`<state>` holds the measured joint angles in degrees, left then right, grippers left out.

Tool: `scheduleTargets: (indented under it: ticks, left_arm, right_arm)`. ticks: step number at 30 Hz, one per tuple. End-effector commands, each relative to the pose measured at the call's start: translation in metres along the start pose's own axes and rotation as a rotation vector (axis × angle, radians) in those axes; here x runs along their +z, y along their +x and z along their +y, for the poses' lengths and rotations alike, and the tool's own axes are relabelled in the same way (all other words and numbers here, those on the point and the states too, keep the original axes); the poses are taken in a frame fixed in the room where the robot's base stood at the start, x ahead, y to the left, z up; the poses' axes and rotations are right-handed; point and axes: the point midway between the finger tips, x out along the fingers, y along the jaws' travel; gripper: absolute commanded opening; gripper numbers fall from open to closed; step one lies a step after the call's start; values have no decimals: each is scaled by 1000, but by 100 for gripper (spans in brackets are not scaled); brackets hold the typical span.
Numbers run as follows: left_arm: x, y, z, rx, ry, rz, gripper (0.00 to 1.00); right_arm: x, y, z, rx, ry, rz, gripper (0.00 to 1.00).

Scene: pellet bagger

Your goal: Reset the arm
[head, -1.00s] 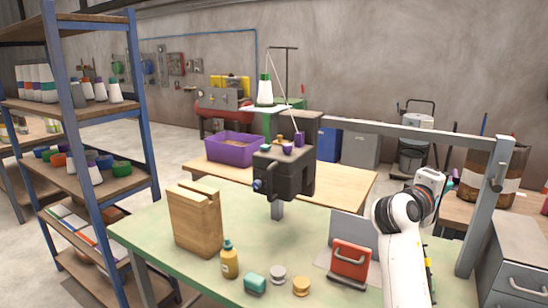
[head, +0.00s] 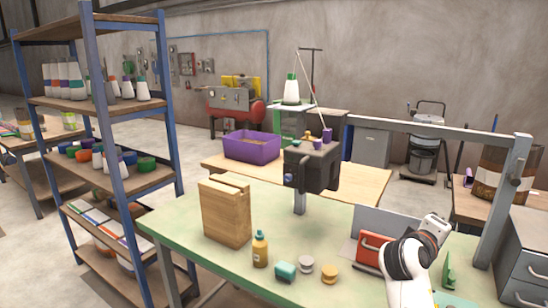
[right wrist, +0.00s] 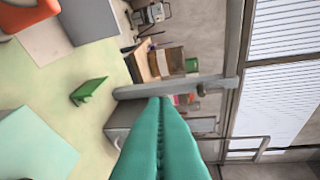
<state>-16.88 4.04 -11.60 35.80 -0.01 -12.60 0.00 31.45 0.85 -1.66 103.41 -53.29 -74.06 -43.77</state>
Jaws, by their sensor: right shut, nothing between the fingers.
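My right arm comes in at the lower right of the head view, over the green table (head: 215,262). In the right wrist view my right gripper (right wrist: 160,103) shows two teal fingers pressed together with nothing between them. In the head view its fingertips cannot be made out. A small green bracket (head: 449,273) stands on the table just right of my arm, and it also shows in the right wrist view (right wrist: 88,91), apart from the fingers. A red block with a handle (head: 371,248) is partly hidden behind my arm. My left gripper is not in view.
A wooden block (head: 226,215), a yellow bottle (head: 260,250), a teal piece (head: 286,271) and two round knobs stand on the table. A dark machine head (head: 311,166) rises behind them. A grey metal frame (head: 510,195) and drawer cabinet (head: 525,262) bound the right side.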

Motion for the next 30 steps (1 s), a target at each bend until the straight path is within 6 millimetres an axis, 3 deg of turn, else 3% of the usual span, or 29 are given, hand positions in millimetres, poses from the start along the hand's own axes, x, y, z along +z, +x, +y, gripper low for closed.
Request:
scheduleTargets:
  ticks: [8, 12, 15, 21, 30]
  left_arm:
    - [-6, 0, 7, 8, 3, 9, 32]
    - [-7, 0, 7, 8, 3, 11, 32]
    - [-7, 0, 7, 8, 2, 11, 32]
    - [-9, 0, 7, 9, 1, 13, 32]
    - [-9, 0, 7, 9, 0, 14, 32]
  right_arm:
    - [-45, -30, 114, 255, 122, -50, 0]
    - [-90, -76, 193, 489, 225, -50, 0]
    - [-123, -117, 238, 660, 293, -25, 0]
    - [-168, -182, 282, 893, 377, 43, 0]
    - [-215, -257, 308, 1130, 445, 154, 0]
